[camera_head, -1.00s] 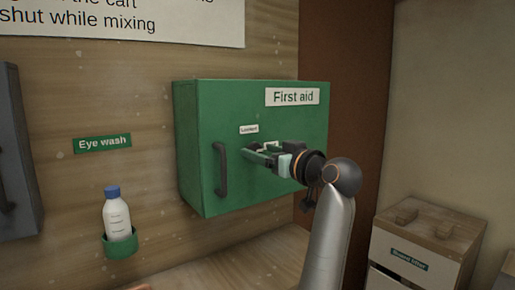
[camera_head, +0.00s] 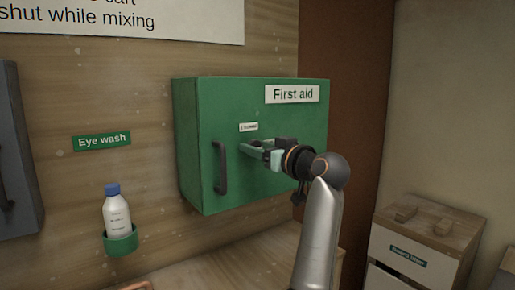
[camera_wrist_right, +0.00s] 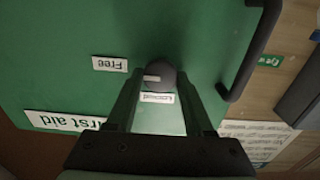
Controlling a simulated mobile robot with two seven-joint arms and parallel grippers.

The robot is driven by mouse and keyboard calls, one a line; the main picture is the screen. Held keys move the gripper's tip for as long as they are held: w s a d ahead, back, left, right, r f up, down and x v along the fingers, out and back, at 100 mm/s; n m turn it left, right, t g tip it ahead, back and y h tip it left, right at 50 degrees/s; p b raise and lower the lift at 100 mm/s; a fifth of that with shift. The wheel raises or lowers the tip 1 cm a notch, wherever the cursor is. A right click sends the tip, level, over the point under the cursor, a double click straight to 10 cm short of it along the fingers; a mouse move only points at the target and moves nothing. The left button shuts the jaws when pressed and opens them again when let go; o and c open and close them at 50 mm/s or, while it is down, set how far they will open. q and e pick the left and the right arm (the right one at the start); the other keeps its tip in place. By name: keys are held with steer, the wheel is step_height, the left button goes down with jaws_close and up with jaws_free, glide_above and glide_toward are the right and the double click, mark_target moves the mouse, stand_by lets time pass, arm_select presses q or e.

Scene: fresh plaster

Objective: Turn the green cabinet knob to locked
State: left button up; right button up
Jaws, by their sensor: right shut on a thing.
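The green First aid cabinet (camera_head: 290,125) hangs on the wood wall, its door shut, with a dark vertical handle (camera_head: 220,168) at left. In the right wrist view, which shows the door turned round, a dark round knob (camera_wrist_right: 163,72) has a white mark. The mark points left, towards the "Free" label (camera_wrist_right: 110,64). The "Locked" label (camera_wrist_right: 157,98) is just below the knob there. My right gripper (camera_head: 258,150) is shut on the knob, one finger on each side. In the head view the gripper hides the knob. My left gripper is not in view.
An eye wash bottle (camera_head: 116,214) stands in a green holder (camera_head: 121,242) on the wall at left. A grey cabinet (camera_head: 20,150) is at the far left edge. A wood-topped box (camera_head: 440,222) stands at right. The space in front of the door's left part is clear.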

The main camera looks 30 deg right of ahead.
jaws_close()
